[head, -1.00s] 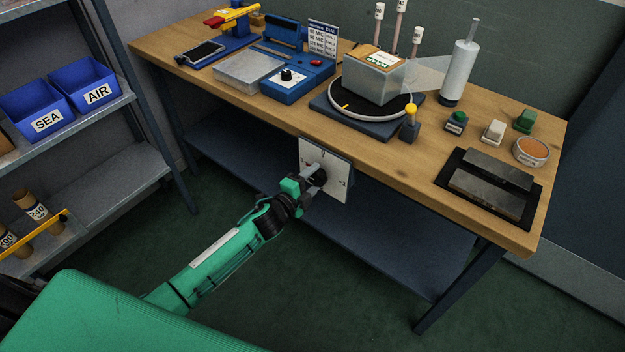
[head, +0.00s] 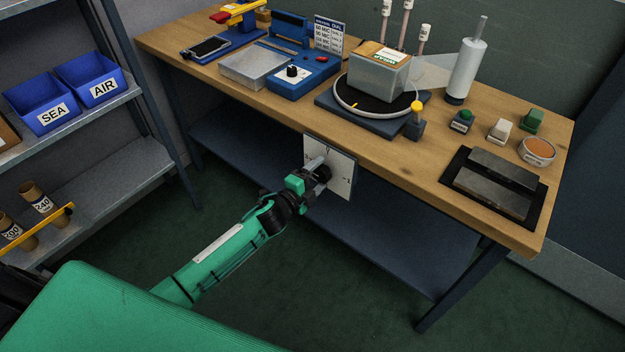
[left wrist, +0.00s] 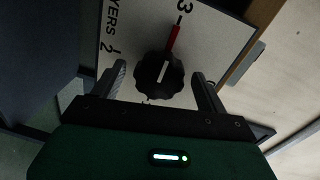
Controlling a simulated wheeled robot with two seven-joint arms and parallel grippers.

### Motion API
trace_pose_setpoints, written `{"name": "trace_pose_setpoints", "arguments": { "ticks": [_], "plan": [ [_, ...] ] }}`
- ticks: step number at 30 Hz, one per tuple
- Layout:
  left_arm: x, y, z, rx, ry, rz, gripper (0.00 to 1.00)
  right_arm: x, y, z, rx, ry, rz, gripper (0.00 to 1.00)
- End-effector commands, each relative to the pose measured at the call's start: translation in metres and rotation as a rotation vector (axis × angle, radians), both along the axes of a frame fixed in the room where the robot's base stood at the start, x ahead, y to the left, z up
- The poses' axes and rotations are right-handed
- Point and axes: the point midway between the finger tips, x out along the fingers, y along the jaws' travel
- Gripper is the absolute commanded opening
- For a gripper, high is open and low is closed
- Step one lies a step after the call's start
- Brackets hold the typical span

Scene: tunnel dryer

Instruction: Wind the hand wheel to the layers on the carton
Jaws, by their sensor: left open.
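The hand wheel is a black lobed knob (left wrist: 158,77) with a white mark, on a pale plate (left wrist: 120,25) lettered "...YERS", with figures including 2 and 3. A red pointer on it points close to the 3 in the left wrist view. In the head view the plate (head: 342,181) hangs on the bench's front edge. My left gripper (head: 318,171) is in front of it, hiding much of the knob. In the left wrist view its open fingers (left wrist: 162,90) stand either side of the knob, apart from it. The carton (head: 378,76) sits on a round turntable; its top label is too small to read.
A shelf (head: 90,120) with blue bins stands at left. The floor before the bench is clear.

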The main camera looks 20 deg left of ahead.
Motion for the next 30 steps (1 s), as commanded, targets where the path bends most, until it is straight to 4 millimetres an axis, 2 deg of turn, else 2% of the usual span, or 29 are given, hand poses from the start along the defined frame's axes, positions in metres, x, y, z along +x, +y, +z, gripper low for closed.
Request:
{"name": "trace_pose_setpoints", "arguments": {
  "ticks": [5, 15, 21, 30],
  "plan": [
    [-0.013, 0.005, 0.000, 0.000, 0.001, 0.001, 0.76, 0.008, 0.001, 0.001, 0.001, -0.007, -0.001, 0.00],
    [-0.071, 0.026, 0.003, 0.000, 0.003, 0.000, 0.76, 0.020, 0.004, 0.008, 0.003, -0.014, -0.002, 0.00],
    [-0.102, 0.037, 0.007, 0.000, 0.002, 0.000, 0.76, 0.014, 0.006, 0.011, 0.004, 0.002, -0.003, 0.00],
    [-0.127, 0.046, 0.010, 0.000, 0.001, 0.000, 0.76, 0.023, 0.009, 0.020, 0.007, -0.006, -0.005, 0.00]
  ]
}}
